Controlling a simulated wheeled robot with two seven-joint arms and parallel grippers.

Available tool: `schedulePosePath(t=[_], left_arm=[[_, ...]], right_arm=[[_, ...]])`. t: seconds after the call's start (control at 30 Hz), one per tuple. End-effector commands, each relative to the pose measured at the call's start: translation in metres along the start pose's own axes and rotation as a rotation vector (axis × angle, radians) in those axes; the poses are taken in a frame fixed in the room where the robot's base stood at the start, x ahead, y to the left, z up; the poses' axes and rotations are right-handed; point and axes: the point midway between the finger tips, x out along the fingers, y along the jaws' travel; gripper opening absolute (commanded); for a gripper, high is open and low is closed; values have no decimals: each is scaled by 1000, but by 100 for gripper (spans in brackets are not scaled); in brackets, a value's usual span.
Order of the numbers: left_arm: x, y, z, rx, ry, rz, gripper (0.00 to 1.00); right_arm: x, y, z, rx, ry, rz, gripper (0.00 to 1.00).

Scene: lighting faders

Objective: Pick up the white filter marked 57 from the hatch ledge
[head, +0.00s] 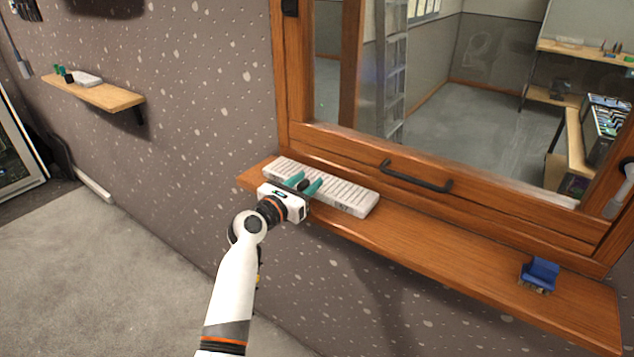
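A long white ribbed filter (345,192) lies on the wooden hatch ledge (440,257), along the window frame. Small dark print shows on its near side, too small to read surely. My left gripper (305,184) reaches over the filter's left half. Its two teal fingers are apart, one on each side of a small dark piece on the filter. Whether they touch it I cannot tell. My gripper's white body hides part of the filter's near edge. My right gripper is not in view.
A blue clip-like object (539,274) sits on the ledge's right part, with bare wood between it and the filter. A dark handle (415,178) sticks out from the window frame above the ledge. A small wall shelf (105,96) with several items is at the left.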

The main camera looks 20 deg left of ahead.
Motion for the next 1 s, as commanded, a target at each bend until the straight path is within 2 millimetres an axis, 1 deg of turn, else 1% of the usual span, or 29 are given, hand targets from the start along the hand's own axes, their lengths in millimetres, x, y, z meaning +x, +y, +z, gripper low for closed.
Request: schedulePosePath(t=[0.03,0.13,0.37,0.6,1.0], left_arm=[[6,0,0,0,-1,1,40],[12,0,1,1,-1,-1,40],[13,0,1,1,-1,-1,40],[13,0,1,1,-1,-1,1],[12,0,-2,0,2,-1,0]], right_arm=[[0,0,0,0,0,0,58],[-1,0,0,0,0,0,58],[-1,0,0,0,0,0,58],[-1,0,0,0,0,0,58],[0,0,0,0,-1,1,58]])
